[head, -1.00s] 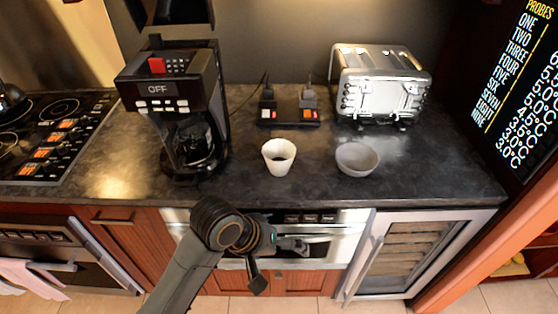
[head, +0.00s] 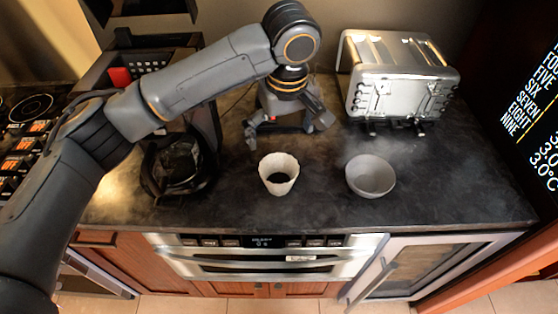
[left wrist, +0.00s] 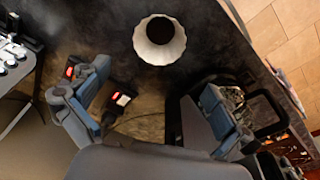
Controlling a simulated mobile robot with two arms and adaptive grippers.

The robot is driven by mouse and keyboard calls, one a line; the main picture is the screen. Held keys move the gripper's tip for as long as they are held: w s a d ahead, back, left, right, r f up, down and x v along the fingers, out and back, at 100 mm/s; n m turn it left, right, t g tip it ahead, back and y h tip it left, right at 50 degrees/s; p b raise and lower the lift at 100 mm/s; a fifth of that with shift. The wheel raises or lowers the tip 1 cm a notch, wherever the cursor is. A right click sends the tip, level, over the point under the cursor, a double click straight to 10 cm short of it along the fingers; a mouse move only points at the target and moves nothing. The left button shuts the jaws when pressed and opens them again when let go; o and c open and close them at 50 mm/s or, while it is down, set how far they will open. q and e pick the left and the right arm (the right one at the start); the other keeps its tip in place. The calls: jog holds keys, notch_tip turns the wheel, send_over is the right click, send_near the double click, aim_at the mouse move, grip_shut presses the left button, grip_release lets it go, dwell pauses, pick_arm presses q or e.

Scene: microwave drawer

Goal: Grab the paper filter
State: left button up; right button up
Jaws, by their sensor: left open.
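The paper filter (head: 279,175) is a white, fluted cup with dark contents. It stands upright on the dark counter, left of a grey bowl, and shows at the top middle of the left wrist view (left wrist: 160,40). My left gripper (head: 288,130) is open and empty, pointing down over the counter just behind the filter, apart from it. My right gripper is not in view.
The grey bowl (head: 370,175) stands right of the filter. A silver toaster (head: 395,75) is at the back right. Red-lit switches (left wrist: 121,98) show below the gripper.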

aim_at(279, 169)
pick_arm(q)
jog(key=f+p, duration=0.1)
jog(key=f, duration=0.3)
jog(key=w+f+p, duration=0.1)
jog(key=f, duration=0.3)
jog(key=f+p, duration=0.1)
jog(key=f, duration=0.3)
jog(key=shift+w+a+f, duration=0.15)
jog(key=shift+a+f, duration=0.05)
jog(key=c, duration=0.8)
jog(key=shift+c, duration=0.3)
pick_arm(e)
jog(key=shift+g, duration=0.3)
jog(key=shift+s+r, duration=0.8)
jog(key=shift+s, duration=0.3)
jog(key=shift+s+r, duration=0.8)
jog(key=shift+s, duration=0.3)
